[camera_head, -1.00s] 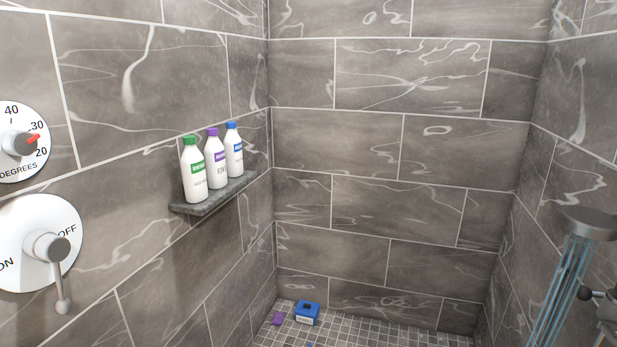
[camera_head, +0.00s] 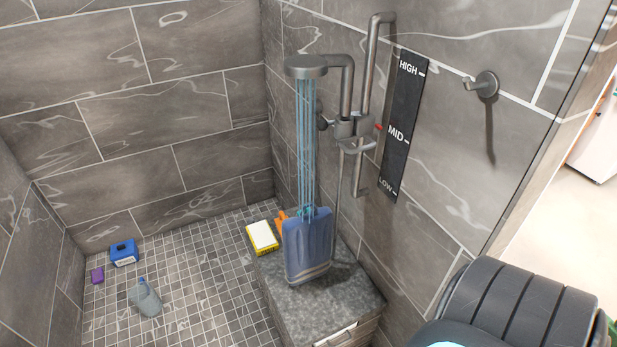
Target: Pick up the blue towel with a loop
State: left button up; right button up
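A blue towel (camera_head: 308,248) with pale stripes near its lower edge is at the grey stone bench, below the shower head (camera_head: 306,67). Blue streams of water come down onto its top. A small light-blue loop seems to show at its top edge, partly mixed with the streams. I cannot tell whether the towel stands on the bench or hangs just above it. Neither of my grippers shows in the head view.
The bench (camera_head: 350,291) stands against the right wall. A yellow-and-white block (camera_head: 262,237) and an orange item (camera_head: 281,219) lie beside the towel. A wall hook (camera_head: 484,84) is empty.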

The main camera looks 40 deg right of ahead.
aim_at(307, 247)
jog(key=z, duration=1.35)
